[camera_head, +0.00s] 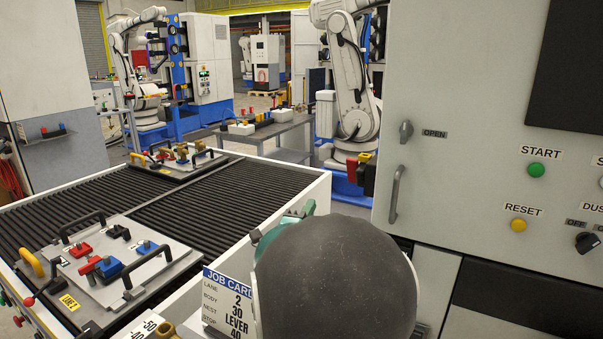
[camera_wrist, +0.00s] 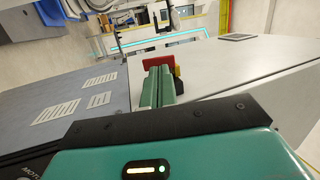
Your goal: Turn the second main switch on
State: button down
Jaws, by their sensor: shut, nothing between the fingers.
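A red and yellow switch sticks out from the left edge of the grey cabinet in the head view (camera_head: 352,170). In the wrist view a red part (camera_wrist: 158,61) and a yellow part (camera_wrist: 179,72) show just beyond my fingertips. I cannot read a label telling whether this is the second main switch, nor its setting. My gripper (camera_wrist: 157,72) is shut and empty, its green fingers together and pointing at the red part. I cannot tell whether they touch it. In the head view only some green of my gripper shows; my dark arm link hides the rest.
The grey cabinet (camera_head: 455,190) fills the right, with a handle (camera_head: 396,194), a green START button (camera_head: 536,170), a yellow RESET button (camera_head: 518,225) and a black knob (camera_head: 586,242). A roller conveyor (camera_head: 200,215) with fixture trays lies left. A job card (camera_head: 228,300) stands in front.

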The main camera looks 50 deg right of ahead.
jog(key=s+d+m+g+h, duration=0.2)
jog(key=s+m, duration=0.1)
send_near(350, 165)
jog(key=x, duration=0.6)
jog(key=shift+d+r, duration=0.15)
jog(key=shift+d, duration=0.2)
jog(key=shift+w+g, duration=0.1)
jog(key=shift+g, duration=0.3)
